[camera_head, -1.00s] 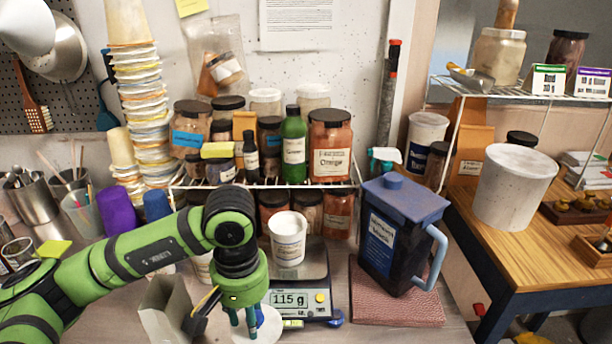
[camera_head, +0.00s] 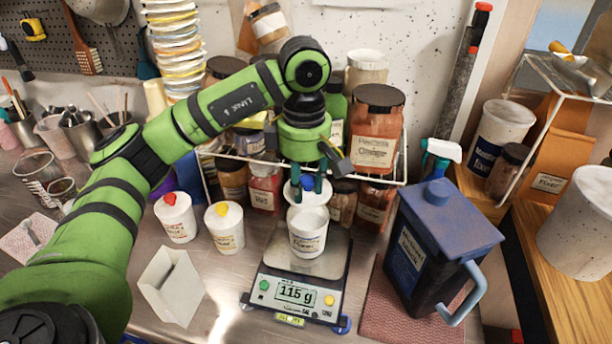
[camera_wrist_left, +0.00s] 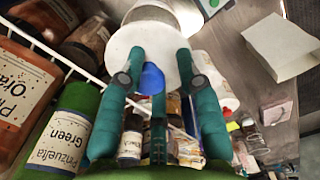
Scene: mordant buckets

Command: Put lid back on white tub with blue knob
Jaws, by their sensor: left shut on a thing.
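My left gripper (camera_head: 308,186) comes down from above, shut on the blue knob (camera_wrist_left: 151,78) of a round white lid (camera_head: 320,194). The lid also shows as a white disc in the left wrist view (camera_wrist_left: 128,48). An open white tub (camera_head: 307,242) with a label stands upright on the scale. The lid is just above and behind the tub's rim in the head view. In the left wrist view the lid partly covers the tub (camera_wrist_left: 172,14), and they are not lined up. My right gripper is not in view.
The scale (camera_head: 292,292) reads 115 g. White tubs with a red knob (camera_head: 177,220) and a yellow knob (camera_head: 225,230) stand to the left. A wire rack of jars (camera_head: 376,125) is close behind.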

